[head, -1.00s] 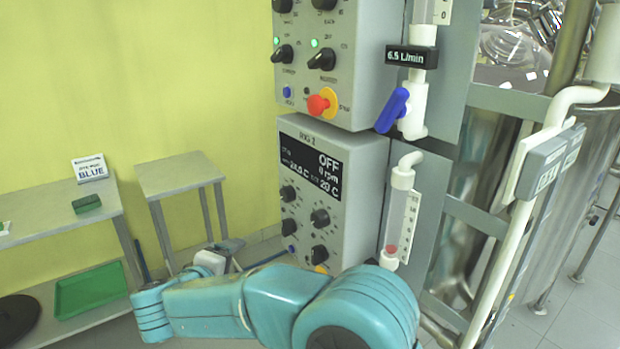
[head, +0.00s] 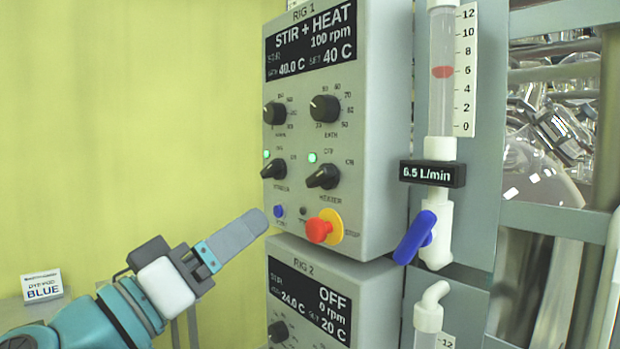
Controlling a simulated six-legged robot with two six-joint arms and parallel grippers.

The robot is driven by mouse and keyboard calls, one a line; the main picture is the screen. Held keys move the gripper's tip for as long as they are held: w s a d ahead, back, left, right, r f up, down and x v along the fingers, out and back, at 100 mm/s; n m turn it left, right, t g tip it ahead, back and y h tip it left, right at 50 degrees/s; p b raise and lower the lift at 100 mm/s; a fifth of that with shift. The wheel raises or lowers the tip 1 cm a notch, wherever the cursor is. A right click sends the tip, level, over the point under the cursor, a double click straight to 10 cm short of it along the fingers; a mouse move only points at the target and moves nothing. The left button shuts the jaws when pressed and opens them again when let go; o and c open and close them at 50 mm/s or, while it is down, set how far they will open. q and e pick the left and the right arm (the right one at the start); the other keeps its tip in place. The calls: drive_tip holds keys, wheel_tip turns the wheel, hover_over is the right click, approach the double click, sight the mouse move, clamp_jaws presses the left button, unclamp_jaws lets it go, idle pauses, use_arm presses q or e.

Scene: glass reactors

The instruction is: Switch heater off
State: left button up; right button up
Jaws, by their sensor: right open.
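The Rig 1 control box (head: 385,130) fills the middle of the head view. Its display (head: 310,45) reads STIR + HEAT, 100 rpm, 40.0 C and SET 40 C. The black heater knob (head: 322,177) is at the right of the lower knob row, with a lit green lamp (head: 312,158) above it. The stirrer knob (head: 273,169) is to its left, also with a green lamp. My right gripper (head: 252,224) is open, seen side-on, its tip near the box's lower left edge, below and left of the heater knob. My left gripper is out of view.
A red stop button (head: 318,230) on a yellow collar and a blue button (head: 279,211) sit below the knobs. Rig 2 (head: 310,300), reading OFF, is beneath. A blue-handled valve (head: 416,238) and flow tube (head: 442,80) stand to the right.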

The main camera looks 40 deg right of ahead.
drive_tip(key=p, duration=1)
approach(315, 180)
drive_tip(key=d+r, duration=0.2)
drive_tip(key=x, duration=0.3)
drive_tip(key=f+x, duration=0.1)
drive_tip(key=x, duration=0.1)
drive_tip(key=shift+w+d+r, duration=0.1)
drive_tip(key=shift+w+d, duration=0.3)
drive_tip(key=shift+w, duration=0.05)
drive_tip(key=shift+w+d+r, duration=0.1)
drive_tip(key=shift+d+r, duration=0.05)
drive_tip(key=shift+d, duration=0.55)
drive_tip(key=shift+w+a, duration=0.1)
drive_tip(key=c, duration=1)
